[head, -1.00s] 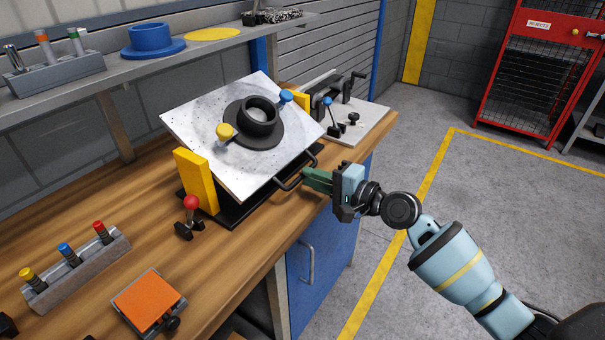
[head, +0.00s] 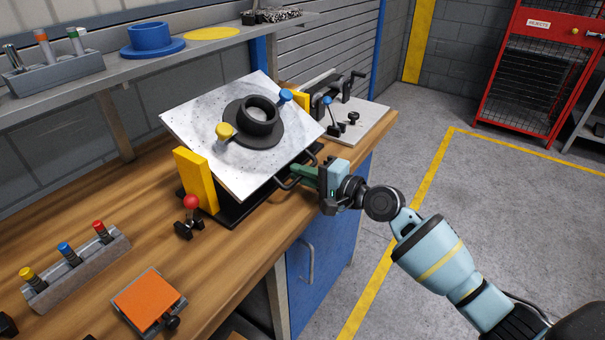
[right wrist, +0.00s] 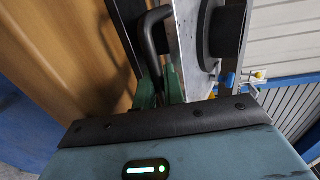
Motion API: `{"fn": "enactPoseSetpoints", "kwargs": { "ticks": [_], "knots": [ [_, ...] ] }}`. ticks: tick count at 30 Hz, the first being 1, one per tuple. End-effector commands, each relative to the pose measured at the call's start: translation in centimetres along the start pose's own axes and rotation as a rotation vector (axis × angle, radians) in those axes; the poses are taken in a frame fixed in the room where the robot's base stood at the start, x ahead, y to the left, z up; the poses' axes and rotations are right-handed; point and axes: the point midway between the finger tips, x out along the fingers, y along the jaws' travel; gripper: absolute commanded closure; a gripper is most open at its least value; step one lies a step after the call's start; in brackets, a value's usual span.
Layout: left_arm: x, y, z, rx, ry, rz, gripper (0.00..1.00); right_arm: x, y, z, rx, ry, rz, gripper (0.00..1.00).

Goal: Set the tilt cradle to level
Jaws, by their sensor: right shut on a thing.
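The tilt cradle's pale speckled plate (head: 190,115) sits tilted on its black base (head: 232,215) between yellow side posts, its front edge low. A black flanged ring (head: 257,118) is held on the plate by a yellow knob (head: 224,131) and a blue knob (head: 285,96). A black bar handle (head: 283,182) sticks out from the plate's front edge. My right gripper (head: 303,172) is shut on this handle with green fingers. In the right wrist view the handle (right wrist: 150,35) runs down to the fingers (right wrist: 160,88). My left gripper is out of view.
A red-balled lever (head: 190,203) stands left of the cradle's base. A grey rack of colored plugs (head: 75,275) and an orange-topped block (head: 150,298) are at the front left. A white fixture plate (head: 365,125) stands behind right. The floor at right is clear.

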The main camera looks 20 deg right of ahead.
Motion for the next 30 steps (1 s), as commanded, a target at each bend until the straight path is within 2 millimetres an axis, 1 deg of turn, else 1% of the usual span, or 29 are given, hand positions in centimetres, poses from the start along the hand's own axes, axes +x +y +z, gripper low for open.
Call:
{"fn": "enactPoseSetpoints", "kwargs": {
  "ticks": [10, 14, 30],
  "knots": [
    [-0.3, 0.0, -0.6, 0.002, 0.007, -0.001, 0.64, -0.3, -0.6, 0.0, 0.000, 0.000, -0.001, 1.00],
    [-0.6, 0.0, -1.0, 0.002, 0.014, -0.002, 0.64, -0.6, -1.2, 0.0, -0.001, 0.000, -0.003, 1.00],
    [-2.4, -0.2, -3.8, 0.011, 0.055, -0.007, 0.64, -1.6, -5.6, 0.0, -0.003, 0.002, -0.010, 1.00]
  ]
}}
